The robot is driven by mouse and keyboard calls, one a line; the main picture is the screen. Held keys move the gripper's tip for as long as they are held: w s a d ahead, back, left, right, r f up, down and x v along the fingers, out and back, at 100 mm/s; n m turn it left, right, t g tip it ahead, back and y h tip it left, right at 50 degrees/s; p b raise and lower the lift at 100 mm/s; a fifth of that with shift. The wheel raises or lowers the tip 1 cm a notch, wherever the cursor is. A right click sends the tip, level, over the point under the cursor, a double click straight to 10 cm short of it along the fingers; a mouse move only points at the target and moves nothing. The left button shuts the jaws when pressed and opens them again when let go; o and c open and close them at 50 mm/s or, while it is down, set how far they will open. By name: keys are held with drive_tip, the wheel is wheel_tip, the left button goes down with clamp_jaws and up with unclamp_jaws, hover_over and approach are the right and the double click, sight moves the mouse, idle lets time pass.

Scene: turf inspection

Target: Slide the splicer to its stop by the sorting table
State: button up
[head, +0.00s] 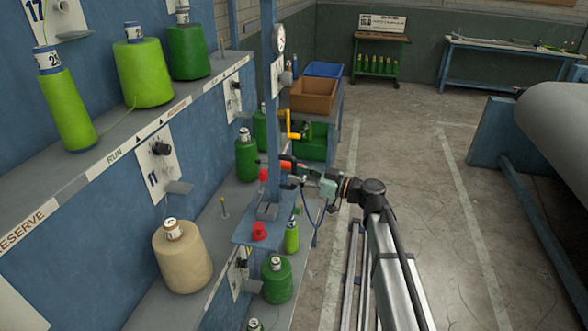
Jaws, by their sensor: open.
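A small tool with orange-red and black parts, which looks like the splicer (287,163), sits beside the blue post at the creel's end. A thin dark hose hangs below it. My gripper (308,181) is at the end of my arm, right up against this area. It is open, but its fingers are small and partly lost against the tool, so I cannot tell whether they touch it. A blue-legged table with bins (336,112) stands behind the post; it may be the sorting table. The splicer's stop cannot be made out.
The blue creel (120,195) with green and cream yarn cones fills the left. A yellow handle (289,125) and red knob (259,231) are near the post. A large roll (560,125) stands right. The floor aisle (405,135) is clear.

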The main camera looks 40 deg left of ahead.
drive_tip(key=shift+x, duration=1)
clamp_jaws()
